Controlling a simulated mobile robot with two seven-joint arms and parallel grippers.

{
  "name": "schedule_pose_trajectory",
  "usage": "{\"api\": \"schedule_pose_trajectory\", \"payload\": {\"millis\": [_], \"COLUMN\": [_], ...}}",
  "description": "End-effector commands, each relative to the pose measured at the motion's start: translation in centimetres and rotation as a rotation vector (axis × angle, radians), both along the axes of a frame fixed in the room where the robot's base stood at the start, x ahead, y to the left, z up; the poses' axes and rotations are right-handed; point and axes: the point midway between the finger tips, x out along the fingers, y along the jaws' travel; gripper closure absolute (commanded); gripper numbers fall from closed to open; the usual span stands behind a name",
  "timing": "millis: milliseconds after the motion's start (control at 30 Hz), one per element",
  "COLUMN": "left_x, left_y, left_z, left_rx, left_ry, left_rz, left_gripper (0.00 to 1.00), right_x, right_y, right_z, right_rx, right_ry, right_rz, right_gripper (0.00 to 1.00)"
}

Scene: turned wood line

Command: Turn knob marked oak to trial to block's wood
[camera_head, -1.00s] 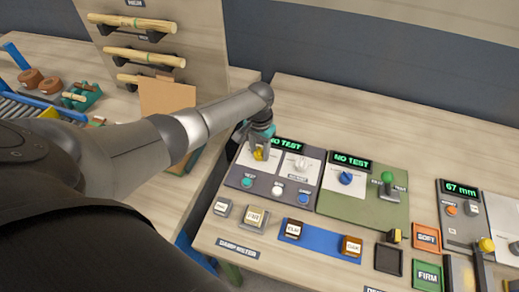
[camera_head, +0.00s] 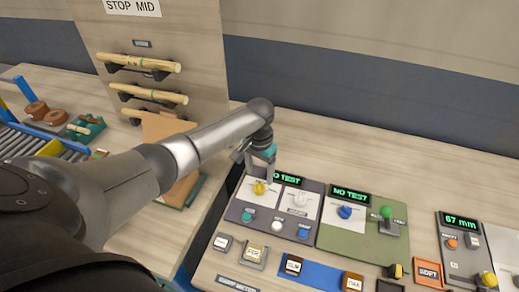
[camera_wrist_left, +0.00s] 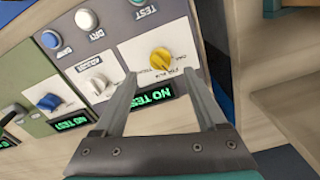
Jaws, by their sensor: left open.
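The yellow knob (camera_head: 259,188) stands on a white plate of the grey tester panel (camera_head: 232,210). In the left wrist view the yellow knob (camera_wrist_left: 160,57) has small wood labels around it, upside down and too blurred to read surely. My left gripper (camera_head: 258,176) is above the knob. In the left wrist view its two fingers (camera_wrist_left: 160,76) are spread and empty, with the knob just beyond and between the tips, apparently untouched. The panel's display (camera_head: 287,179) reads NO TEST. Blocks marked FIR (camera_head: 253,252), ELM (camera_head: 293,265) and OAK (camera_head: 352,282) sit in front. My right gripper is not in view.
A white knob (camera_head: 299,197) and several push buttons share the panel. A green panel (camera_head: 350,240) with a blue knob (camera_head: 345,212) and a green-topped lever (camera_head: 386,213) adjoins on the right. The bench behind the panels is clear.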

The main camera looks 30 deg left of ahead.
Motion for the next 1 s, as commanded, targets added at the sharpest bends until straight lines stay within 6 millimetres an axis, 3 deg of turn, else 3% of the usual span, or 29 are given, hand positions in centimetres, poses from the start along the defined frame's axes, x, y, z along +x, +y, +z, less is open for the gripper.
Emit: {"api": "schedule_pose_trajectory", "payload": {"millis": [33, 200, 400, 1000], "left_x": [0.1, 0.1, 0.0, 0.0], "left_y": [0.1, 0.1, 0.0, 0.0], "left_z": [1.5, 5.2, 8.0, 8.8], "left_rx": [0.001, 0.001, 0.0, 0.0], "left_ry": [-0.004, -0.005, -0.002, -0.001], "left_rz": [-0.001, -0.001, 0.0, 0.0], "left_gripper": [0.26, 0.26, 0.26, 0.26], "right_x": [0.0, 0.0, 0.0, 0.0], "right_y": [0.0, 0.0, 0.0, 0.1], "right_z": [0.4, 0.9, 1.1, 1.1], "right_rx": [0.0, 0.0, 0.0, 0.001], "right_ry": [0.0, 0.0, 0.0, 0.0], "right_rz": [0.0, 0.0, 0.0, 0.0], "right_gripper": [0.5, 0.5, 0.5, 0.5]}}
